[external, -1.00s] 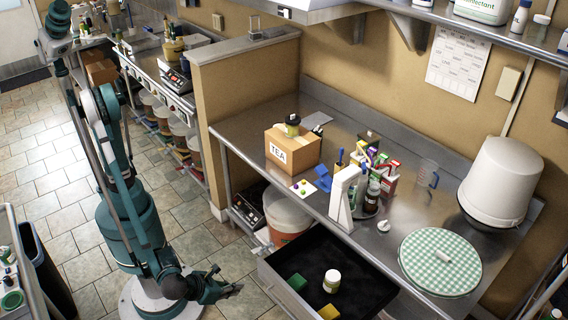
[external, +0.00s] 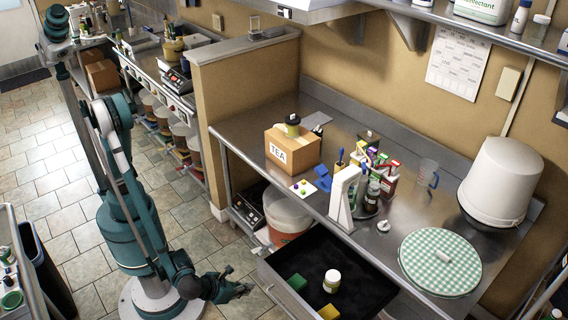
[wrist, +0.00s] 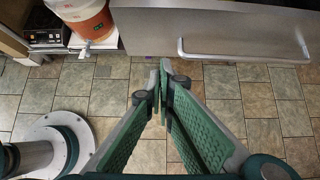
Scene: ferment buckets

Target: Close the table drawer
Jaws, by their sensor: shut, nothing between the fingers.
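The table drawer (external: 280,291) is pulled out from under the steel table (external: 395,262). Its inside is black, and it holds a white jar (external: 332,283), a green block (external: 297,282) and a yellow block (external: 328,312). In the wrist view the grey drawer front (wrist: 150,30) spans the top, with a bar handle (wrist: 240,58) on the right. My gripper (external: 250,289) is shut and empty, low in front of the drawer, to its left in the external view. In the wrist view its fingertips (wrist: 161,78) meet just short of the drawer front, apparently not touching it.
A white and orange bucket (external: 285,215) stands under the table beside the drawer, near a black device (external: 248,210). The table top holds a TEA box (external: 292,150), bottles, a white bucket (external: 497,180) and a checkered round lid (external: 440,262). Tiled floor is free around my gripper.

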